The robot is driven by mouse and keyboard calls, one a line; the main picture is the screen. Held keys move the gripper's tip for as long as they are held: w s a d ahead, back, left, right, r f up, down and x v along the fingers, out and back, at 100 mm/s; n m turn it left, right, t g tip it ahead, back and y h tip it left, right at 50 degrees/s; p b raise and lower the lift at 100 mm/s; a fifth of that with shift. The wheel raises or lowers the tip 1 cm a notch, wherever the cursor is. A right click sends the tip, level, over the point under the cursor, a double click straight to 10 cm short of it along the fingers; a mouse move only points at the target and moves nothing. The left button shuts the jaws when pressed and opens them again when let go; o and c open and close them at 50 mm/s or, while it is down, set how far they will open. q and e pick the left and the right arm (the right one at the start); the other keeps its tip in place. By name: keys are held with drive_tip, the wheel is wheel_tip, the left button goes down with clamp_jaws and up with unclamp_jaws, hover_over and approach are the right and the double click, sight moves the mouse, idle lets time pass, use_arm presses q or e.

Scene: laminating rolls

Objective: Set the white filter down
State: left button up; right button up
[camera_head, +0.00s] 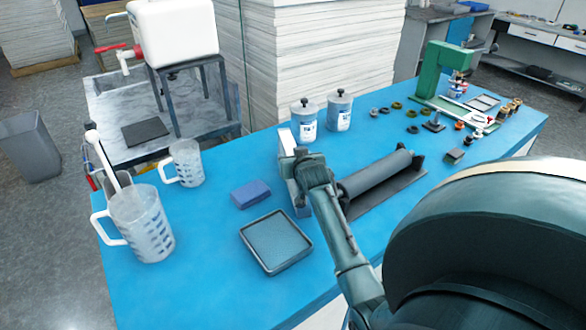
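A pale, narrow upright piece (285,142) shows beside the end of my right arm, left of the grey roller. It may be the white filter, but the arm covers part of it and I cannot tell for sure. My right gripper (297,165) is at this piece, above the blue table. Its fingers are not clear, so I cannot tell whether it is open, shut or holding the piece. My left gripper is not in view.
A square grey tray (306,264), a blue block (250,194), measuring jugs (146,230) (187,160), two lidded canisters (303,123) (339,110) and a grey roller (378,174) stand on the blue table (205,290). A green press (440,75) and small parts are at the far right. The front left is clear.

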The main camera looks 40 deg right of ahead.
drive_tip(key=shift+c, duration=0.5)
clamp_jaws()
drive_tip(key=shift+r, duration=0.1)
